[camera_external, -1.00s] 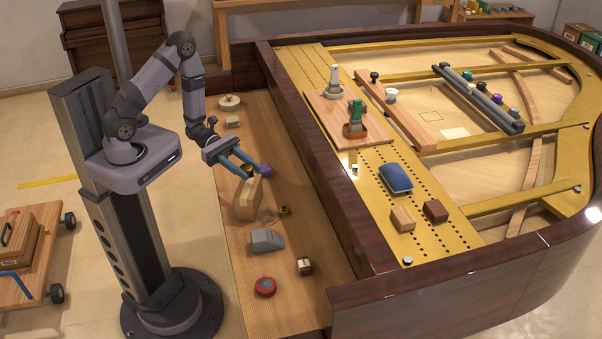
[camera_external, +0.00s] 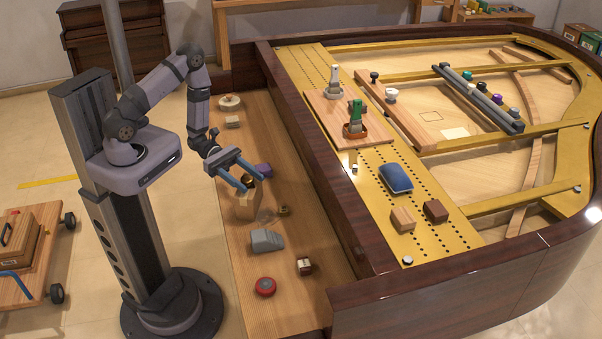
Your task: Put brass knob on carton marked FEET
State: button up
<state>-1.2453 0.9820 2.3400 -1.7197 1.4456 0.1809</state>
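A small brass-coloured piece, which looks like the brass knob (camera_external: 284,211), lies on the wooden shelf. My gripper (camera_external: 253,184) is open and points down over the shelf, up and left of the knob and apart from it. I cannot read FEET on any box. Cartons (camera_external: 590,40) stand at the far right back, and a brown box (camera_external: 20,238) sits on a cart at the left.
A purple piece (camera_external: 264,170) is beside my gripper. A grey wedge (camera_external: 266,240), a red round piece (camera_external: 265,287) and a small brown-white block (camera_external: 304,266) lie nearer on the shelf (camera_external: 240,278). The dark piano wall (camera_external: 315,170) rises along its right side.

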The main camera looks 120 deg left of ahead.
jog(key=shift+r, duration=0.1)
jog(key=shift+r, duration=0.15)
jog(key=shift+s+a, duration=0.15)
jog(key=shift+s, duration=0.35)
jog(key=s+r, duration=0.4)
jog(key=r, duration=0.3)
jog(key=shift+a+r, duration=0.35)
jog(key=shift+w, duration=0.1)
